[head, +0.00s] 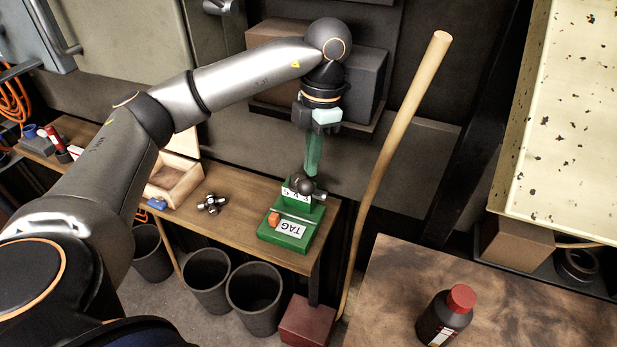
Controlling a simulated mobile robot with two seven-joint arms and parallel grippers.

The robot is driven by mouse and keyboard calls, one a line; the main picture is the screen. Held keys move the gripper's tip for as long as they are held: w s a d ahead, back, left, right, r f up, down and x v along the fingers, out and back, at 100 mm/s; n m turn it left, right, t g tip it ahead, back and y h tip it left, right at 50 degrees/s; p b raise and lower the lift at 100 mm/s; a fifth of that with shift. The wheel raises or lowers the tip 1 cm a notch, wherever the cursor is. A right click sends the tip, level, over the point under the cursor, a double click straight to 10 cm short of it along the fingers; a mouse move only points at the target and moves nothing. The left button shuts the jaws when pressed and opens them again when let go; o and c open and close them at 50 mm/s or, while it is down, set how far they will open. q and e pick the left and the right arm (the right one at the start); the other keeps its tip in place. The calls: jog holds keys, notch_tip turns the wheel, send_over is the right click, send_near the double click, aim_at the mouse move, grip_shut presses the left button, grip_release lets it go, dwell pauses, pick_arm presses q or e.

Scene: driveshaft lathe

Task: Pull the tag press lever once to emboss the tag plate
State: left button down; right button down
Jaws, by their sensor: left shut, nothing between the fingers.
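The green tag press (289,227) stands near the right end of the wooden bench. A white plate marked TAG (289,229) lies on its base. A dark ball knob (305,186), which looks like the lever's end, shows at the top of the press. My left gripper (314,172) points down just above the press, its greenish fingers shut and empty. Its tips are close to the knob; I cannot tell whether they touch it. The rest of the lever is hard to make out. My right gripper is not in view.
A small metal knobbed part (212,203) and an open wooden box (175,180) are left of the press on the bench (240,222). A long wooden handle (395,130) leans just right of it. Dark bins (254,290) stand below. A red-capped bottle (445,316) stands on the near-right table.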

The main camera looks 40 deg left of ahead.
aim_at(302, 188)
pick_arm(q)
jog(key=s+d+f+b, duration=0.1)
jog(key=s+f+b, duration=0.3)
jog(key=s, duration=0.1)
jog(key=shift+s+d+f, duration=0.2)
jog(key=shift+s+f, duration=0.1)
dwell(5.4)
jog(key=shift+r, duration=0.1)
dwell(0.4)
jog(key=shift+w+a+r+p, duration=0.15)
jog(key=shift+w+r+p, duration=0.35)
jog(key=shift+w, duration=0.1)
jog(key=shift+w+a+r+p, duration=0.2)
jog(key=shift+w+r+p, duration=0.4)
jog(key=shift+w, duration=0.25)
jog(key=shift+w+a+r+p, duration=0.2)
jog(key=shift+w+r+p, duration=0.25)
jog(key=shift+w+r, duration=0.35)
jog(key=shift+w+a+r+p, duration=0.2)
jog(key=shift+w+r+p, duration=0.4)
jog(key=shift+w, duration=0.3)
